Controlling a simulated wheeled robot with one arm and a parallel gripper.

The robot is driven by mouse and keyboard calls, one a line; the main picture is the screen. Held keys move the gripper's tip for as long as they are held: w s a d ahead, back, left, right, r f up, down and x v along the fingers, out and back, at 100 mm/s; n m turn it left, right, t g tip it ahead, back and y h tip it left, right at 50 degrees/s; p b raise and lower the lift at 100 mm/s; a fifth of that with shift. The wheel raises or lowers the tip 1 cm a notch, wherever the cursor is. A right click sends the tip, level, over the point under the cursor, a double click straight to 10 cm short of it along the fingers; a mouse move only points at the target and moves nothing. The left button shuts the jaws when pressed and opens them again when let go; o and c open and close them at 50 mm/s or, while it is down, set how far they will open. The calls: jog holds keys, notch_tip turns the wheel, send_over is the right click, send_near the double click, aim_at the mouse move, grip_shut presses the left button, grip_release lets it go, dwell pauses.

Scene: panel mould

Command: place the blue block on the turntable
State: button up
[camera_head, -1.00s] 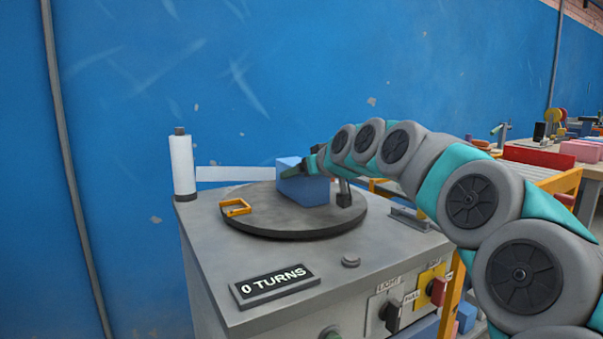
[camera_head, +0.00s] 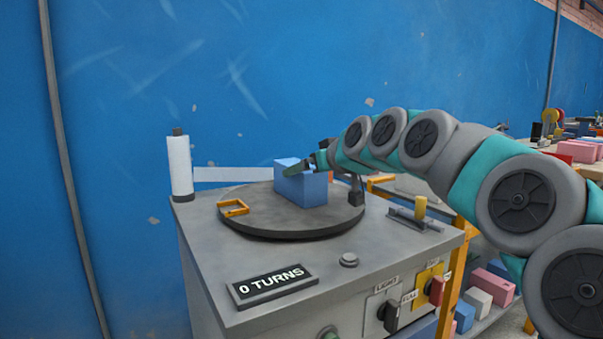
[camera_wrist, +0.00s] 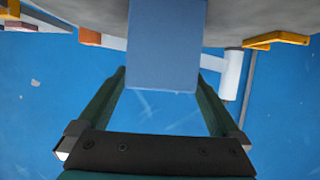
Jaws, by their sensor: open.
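The blue block (camera_head: 301,184) stands on the dark round turntable (camera_head: 290,222) on top of the grey cabinet, right of the turntable's middle. My gripper (camera_head: 291,168) is at the block's upper part, reaching in from the right. My gripper is open. Whether a finger touches the block cannot be told.
An orange handle (camera_head: 233,208) is on the turntable's left edge. A white film roll (camera_head: 180,165) stands behind left, its strip reaching toward the turntable. A "0 TURNS" sign (camera_head: 272,286) and a round button (camera_head: 348,260) lie in front. Switches (camera_head: 393,316) line the cabinet front.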

jog(key=v, duration=0.7)
jog(key=shift+s+d, duration=0.15)
jog(key=shift+s, duration=0.05)
